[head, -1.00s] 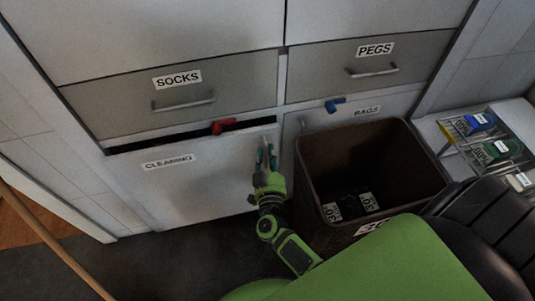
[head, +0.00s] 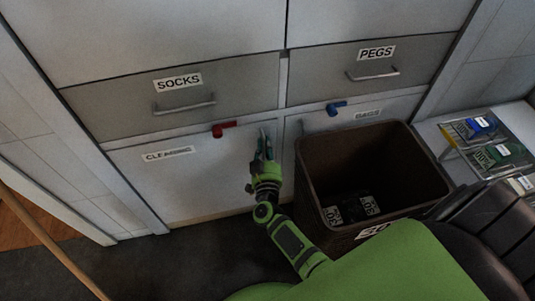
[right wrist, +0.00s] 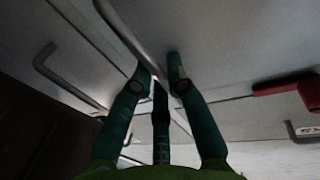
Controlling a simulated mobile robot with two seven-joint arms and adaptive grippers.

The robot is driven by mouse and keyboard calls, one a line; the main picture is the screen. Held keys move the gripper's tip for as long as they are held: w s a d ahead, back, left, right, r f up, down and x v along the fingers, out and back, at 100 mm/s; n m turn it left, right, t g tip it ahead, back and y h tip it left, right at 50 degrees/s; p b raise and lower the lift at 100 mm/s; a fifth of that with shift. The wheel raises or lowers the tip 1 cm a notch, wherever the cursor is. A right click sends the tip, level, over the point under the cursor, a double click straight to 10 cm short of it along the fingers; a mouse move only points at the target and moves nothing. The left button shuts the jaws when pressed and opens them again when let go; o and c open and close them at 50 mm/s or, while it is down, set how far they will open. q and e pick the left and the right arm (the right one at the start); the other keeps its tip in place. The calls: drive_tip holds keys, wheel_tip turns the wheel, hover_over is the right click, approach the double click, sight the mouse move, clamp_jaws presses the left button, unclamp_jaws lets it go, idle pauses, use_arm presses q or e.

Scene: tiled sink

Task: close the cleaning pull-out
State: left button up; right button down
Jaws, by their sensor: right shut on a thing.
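The cleaning pull-out (head: 200,187) is the lower left front, with a label reading CLEANING (head: 168,154). In the head view its front sits about level with the cabinet around it, and no dark opening shows above it. A red latch (head: 224,129) sits at its top edge and also shows in the right wrist view (right wrist: 290,88). My right gripper (head: 264,143) is at the upper right edge of this front. In the right wrist view its fingers (right wrist: 161,75) are closed around a pale bar that looks like the pull-out's handle. My left gripper is out of view.
A brown bin (head: 320,190) stands close to the right of my right arm, before the front labelled RAGS (head: 368,114). A blue latch (head: 337,107) is above it. SOCKS (head: 178,83) and PEGS (head: 376,53) drawers are shut. A broom-like stick (head: 50,243) leans at left.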

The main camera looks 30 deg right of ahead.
drive_tip(key=shift+w, duration=0.3)
drive_tip(key=shift+r, duration=0.15)
drive_tip(key=c, duration=1.5)
unclamp_jaws()
drive_tip(key=shift+w, duration=0.1)
drive_tip(key=shift+d, duration=0.1)
drive_tip(key=v, duration=0.7)
drive_tip(key=shift+s+a, duration=0.25)
